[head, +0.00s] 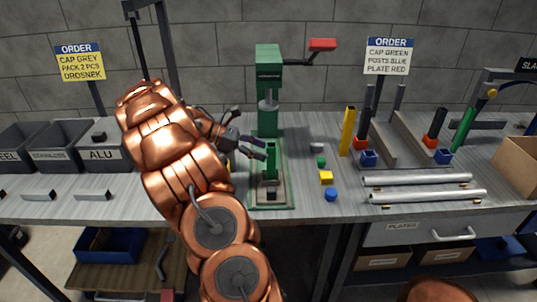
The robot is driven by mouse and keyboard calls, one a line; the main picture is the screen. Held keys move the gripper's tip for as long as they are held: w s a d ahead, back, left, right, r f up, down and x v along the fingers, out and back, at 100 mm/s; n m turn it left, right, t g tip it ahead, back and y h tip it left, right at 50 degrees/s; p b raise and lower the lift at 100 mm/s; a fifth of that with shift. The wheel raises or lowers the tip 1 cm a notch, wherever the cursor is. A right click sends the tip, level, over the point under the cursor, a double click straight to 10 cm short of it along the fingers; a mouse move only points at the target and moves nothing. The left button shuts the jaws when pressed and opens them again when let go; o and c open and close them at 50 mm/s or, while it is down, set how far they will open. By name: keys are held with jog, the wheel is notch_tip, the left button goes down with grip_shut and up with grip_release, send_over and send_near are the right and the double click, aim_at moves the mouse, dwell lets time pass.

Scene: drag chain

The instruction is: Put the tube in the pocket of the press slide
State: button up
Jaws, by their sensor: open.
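A green upright piece that looks like the tube (271,160) stands over the slide of the green press (269,78), below its ram. The press slide (256,196) lies at the front of the press base, with a dark block or opening at its middle. I cannot tell whether the tube's lower end sits inside the pocket. My gripper (263,149) is open at the left of the tube, its fingers pointing right toward it. Whether a finger touches the tube is not clear. My copper arm hides the bench to the left of the press.
A red-handled lever (322,45) sticks out right of the press top. Small caps, a yellow block (326,178) and a blue piece (331,195) lie right of the press. Two silver tubes (415,180) lie farther right. Grey bins (55,143) stand at left.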

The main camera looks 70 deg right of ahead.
jog(key=v, duration=0.8)
jog(key=shift+b, duration=0.3)
jog(key=shift+w+a, duration=0.15)
jog(key=shift+w, duration=0.05)
jog(key=s+a+m+t+y, duration=0.1)
jog(key=s+a+t, duration=0.15)
jog(key=a, duration=0.95)
jog(key=s+a+m+t, duration=0.15)
jog(key=a+t, duration=0.25)
jog(key=a, duration=0.8)
jog(key=s+a+f+m+t+y, duration=0.1)
jog(key=s+a, duration=0.3)
jog(key=a, duration=0.6)
jog(key=s+a+f+m+t+y, duration=0.1)
jog(key=s+a+f+t+y, duration=0.1)
jog(key=a, duration=0.8)
notch_tip(320, 180, down, 2)
jog(key=s+y, duration=0.1)
jog(key=s, duration=0.2)
jog(key=shift+a+f, duration=0.2)
jog(key=shift+a, duration=0.05)
jog(key=shift+r, duration=0.15)
